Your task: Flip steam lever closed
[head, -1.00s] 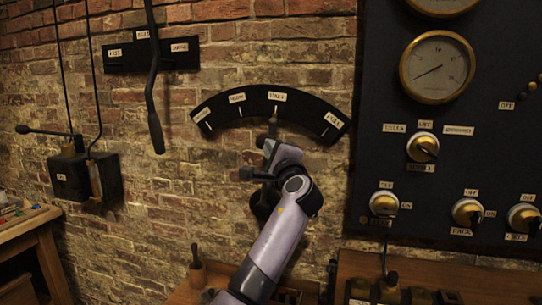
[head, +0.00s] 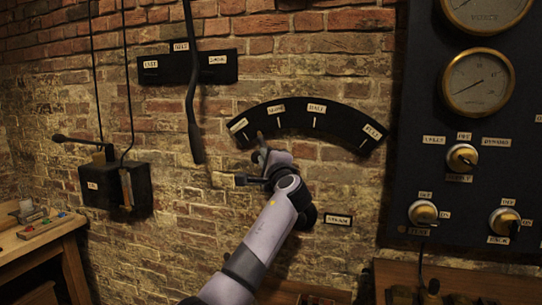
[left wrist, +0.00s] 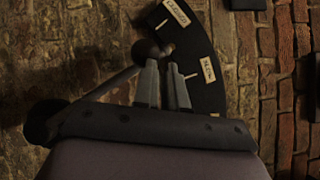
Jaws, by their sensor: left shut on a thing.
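The steam lever (head: 262,138) is a dark lever pivoting on a round black hub (head: 305,217) on the brick wall. Its tip leans left, near the left end of the black arc plate (head: 296,117), between the first two labels and closer to the leftmost. My left gripper (head: 264,157) is shut on the lever near its upper end and hides part of the shaft. In the left wrist view, the fingertips (left wrist: 165,68) are at the lever's rounded knob (left wrist: 145,52), with two of the plate's labels beside it. My right gripper is not in view.
A black wall box (head: 114,186) with a handle is further left. A dark panel (head: 470,150) with gauges and knobs is at the right. A wooden table (head: 45,240) stands lower left.

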